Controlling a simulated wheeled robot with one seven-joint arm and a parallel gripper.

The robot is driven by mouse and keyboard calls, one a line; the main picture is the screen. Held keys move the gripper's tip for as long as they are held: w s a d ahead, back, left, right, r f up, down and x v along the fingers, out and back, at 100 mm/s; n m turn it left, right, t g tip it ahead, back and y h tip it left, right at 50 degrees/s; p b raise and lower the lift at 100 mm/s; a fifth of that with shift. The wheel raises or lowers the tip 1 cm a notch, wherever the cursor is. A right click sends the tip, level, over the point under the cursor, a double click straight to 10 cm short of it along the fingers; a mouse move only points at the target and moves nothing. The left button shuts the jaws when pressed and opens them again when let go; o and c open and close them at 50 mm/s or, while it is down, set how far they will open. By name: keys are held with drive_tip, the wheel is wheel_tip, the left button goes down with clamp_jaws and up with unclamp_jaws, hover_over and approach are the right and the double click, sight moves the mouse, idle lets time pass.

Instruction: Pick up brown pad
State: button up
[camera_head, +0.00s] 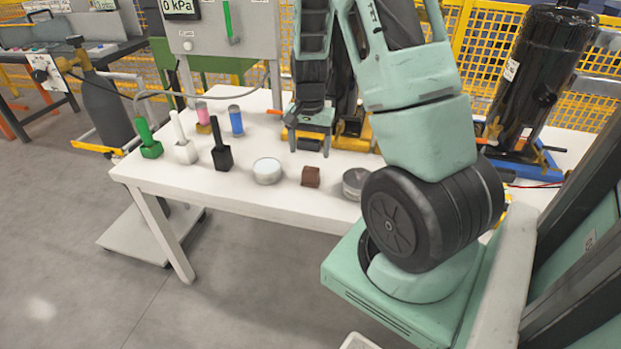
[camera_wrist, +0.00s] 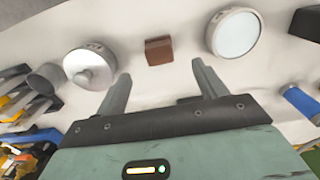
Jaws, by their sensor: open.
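The brown pad (camera_head: 311,177) is a small dark-brown block lying on the white table (camera_head: 225,190), near its front edge. In the wrist view the brown pad (camera_wrist: 159,50) shows at upper middle, between and beyond the fingertips. My gripper (camera_head: 310,145) is above the table, behind the pad in the head view. In the wrist view my gripper (camera_wrist: 160,72) has its two fingers spread wide with nothing between them. The fingers appear apart from the pad.
A white round dish (camera_head: 267,171) stands left of the pad, and a grey round metal part (camera_head: 354,184) stands right of it. Black (camera_head: 221,155), white (camera_head: 185,150) and green (camera_head: 150,148) handled tools and a blue cylinder (camera_head: 236,121) stand further left. A black compressor (camera_head: 540,75) stands behind right.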

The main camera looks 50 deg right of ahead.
sight(311, 169)
drive_tip(key=f, duration=0.9)
drive_tip(key=shift+d+f, duration=0.2)
drive_tip(key=shift+f, duration=0.05)
drive_tip(key=c, duration=1.1)
